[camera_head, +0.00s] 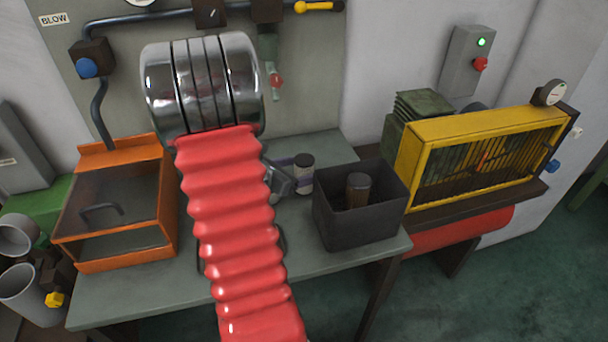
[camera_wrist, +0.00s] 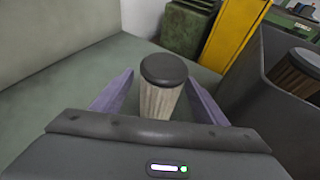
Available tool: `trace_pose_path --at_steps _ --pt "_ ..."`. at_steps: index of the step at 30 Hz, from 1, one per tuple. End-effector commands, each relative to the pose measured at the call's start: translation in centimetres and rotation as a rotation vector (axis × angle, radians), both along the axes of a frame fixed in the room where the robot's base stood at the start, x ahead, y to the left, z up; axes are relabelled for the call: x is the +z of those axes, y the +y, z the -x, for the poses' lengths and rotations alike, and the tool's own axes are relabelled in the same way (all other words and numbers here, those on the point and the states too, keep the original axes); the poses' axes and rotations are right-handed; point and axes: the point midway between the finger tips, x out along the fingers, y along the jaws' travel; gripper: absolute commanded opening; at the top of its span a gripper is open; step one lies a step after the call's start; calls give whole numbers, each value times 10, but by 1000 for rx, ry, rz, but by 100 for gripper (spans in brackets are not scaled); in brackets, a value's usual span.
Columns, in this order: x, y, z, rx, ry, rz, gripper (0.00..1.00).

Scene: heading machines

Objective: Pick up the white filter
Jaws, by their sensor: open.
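The white filter (camera_head: 304,175) stands upright on the grey-green bench, a pale cylinder with a dark cap, just right of my arm in the head view. In the wrist view the filter (camera_wrist: 160,100) shows a pale, ribbed body under its round dark cap. My gripper (camera_wrist: 160,77) is open, with one purple finger on each side of the filter. Gaps seem to show between the fingers and its body; I cannot tell whether either touches. The filter's foot is hidden behind my gripper's body. In the head view my arm hides most of the gripper.
A dark open bin (camera_head: 335,222) stands close right of the filter, holding a brown filter (camera_head: 358,190). A yellow barred cage (camera_head: 485,155) is farther right. An orange framed box (camera_head: 120,205) stands left. The bench (camera_head: 330,145) is bare behind the filter.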

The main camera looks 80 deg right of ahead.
Motion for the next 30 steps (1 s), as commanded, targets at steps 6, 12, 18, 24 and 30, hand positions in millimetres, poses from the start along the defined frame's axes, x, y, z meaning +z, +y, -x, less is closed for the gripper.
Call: trace_pose_path --at_steps 6,12,18,24,30 --pt "0 0 0 0 0 0 67" --pt "0 0 0 0 0 0 67" --pt "0 1 -1 0 0 -1 56" --pt "0 1 -1 1 0 -1 42" --pt "0 1 -1 1 0 -1 28"
